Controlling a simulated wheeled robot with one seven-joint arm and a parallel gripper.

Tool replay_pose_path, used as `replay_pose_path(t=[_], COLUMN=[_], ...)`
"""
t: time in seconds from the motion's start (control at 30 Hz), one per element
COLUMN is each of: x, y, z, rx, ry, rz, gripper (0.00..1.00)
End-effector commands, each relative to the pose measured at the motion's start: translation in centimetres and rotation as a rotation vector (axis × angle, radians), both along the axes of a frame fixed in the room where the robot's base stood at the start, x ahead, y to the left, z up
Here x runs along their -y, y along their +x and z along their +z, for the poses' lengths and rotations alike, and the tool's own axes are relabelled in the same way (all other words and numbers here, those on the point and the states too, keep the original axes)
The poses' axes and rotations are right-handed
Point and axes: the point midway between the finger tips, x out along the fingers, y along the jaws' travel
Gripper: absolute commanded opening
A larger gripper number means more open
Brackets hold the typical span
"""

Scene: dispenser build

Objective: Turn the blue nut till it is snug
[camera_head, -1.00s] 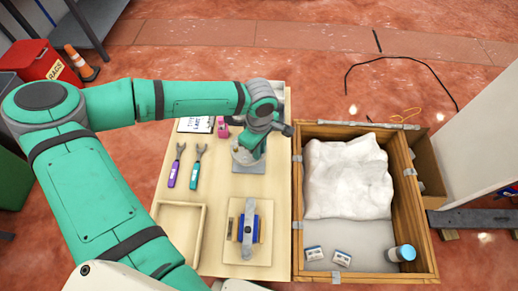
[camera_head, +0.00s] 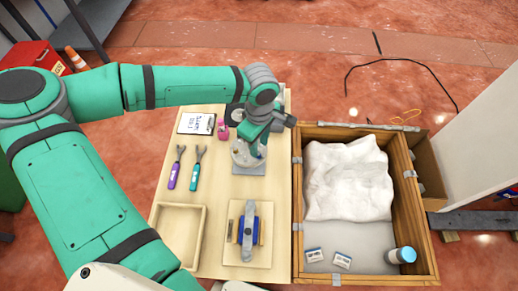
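My gripper (camera_head: 258,140) points down over a pale round part (camera_head: 241,156) that stands on a grey square plate (camera_head: 250,169) on the workbench. A small blue patch (camera_head: 262,152) shows beside the round part, under the gripper. It may be the blue nut, but it is too small and too covered to be sure. My wrist hides most of the fingers, so I cannot see whether they are open, shut or touching anything.
The workbench (camera_head: 224,231) also holds purple and teal wrenches (camera_head: 174,167), a clipboard (camera_head: 196,123), a pink item (camera_head: 222,129), an empty tray (camera_head: 179,233) and a blue-and-grey fixture (camera_head: 249,231).

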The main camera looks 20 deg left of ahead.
Motion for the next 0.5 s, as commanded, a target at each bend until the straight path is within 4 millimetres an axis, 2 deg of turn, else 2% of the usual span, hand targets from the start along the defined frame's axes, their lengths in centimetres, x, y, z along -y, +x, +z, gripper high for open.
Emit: replay_pose_path(t=[0.1,0.23,0.5], x=[-0.1,-0.1,0.0], y=[0.0,0.0,0.0], z=[2.4,4.3,6.0], rx=[0.003,0.002,0.001], ry=[0.002,0.002,0.001], rz=[0.001,0.001,0.000], gripper=[0.32,0.32,0.32])
